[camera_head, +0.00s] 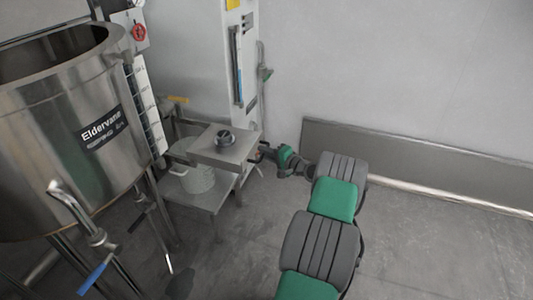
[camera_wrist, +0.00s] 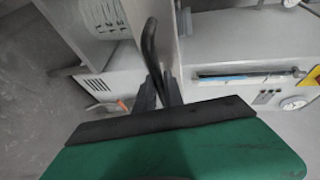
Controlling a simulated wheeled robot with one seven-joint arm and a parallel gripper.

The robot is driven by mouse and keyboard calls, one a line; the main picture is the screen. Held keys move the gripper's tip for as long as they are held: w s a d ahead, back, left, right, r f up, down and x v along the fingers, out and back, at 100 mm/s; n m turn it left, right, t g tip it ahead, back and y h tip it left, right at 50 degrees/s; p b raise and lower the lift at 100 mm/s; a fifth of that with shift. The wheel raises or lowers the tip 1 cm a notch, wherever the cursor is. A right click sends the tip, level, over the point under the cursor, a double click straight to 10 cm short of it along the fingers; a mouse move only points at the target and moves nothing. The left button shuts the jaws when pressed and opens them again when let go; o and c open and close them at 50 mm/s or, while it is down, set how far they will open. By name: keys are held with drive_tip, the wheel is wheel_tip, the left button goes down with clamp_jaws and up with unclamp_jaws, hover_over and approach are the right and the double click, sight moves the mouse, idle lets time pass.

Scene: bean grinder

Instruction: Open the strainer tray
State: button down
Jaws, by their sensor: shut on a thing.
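My gripper (camera_head: 264,153) is at the right side of this box. In the wrist view my gripper (camera_wrist: 160,92) is shut on a black curved handle (camera_wrist: 149,45), which rises from between the fingers along a metal face (camera_wrist: 166,30). The exact contact is partly hidden by the fingers and by my green and dark wrist housing.
A large steel tank (camera_head: 60,130) labelled Eldervane fills the left. A white pot (camera_head: 195,178) stands on the shelf under the box. A white cabinet (camera_head: 245,60) stands behind. A metal panel (camera_head: 420,165) runs along the wall. The floor (camera_head: 440,250) at right is clear.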

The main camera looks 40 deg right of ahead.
drive_tip(key=shift+a, duration=0.3)
drive_tip(key=c, duration=1.7)
unclamp_jaws()
drive_tip(key=shift+a, duration=0.15)
drive_tip(key=shift+o, duration=1.2)
drive_tip(key=shift+d, duration=0.2)
drive_tip(key=shift+s, duration=0.15)
drive_tip(key=s+r+p, duration=0.1)
drive_tip(key=s+p, duration=0.1)
drive_tip(key=s, duration=0.5)
drive_tip(key=shift+s+d+r, duration=0.2)
drive_tip(key=shift+d, duration=0.2)
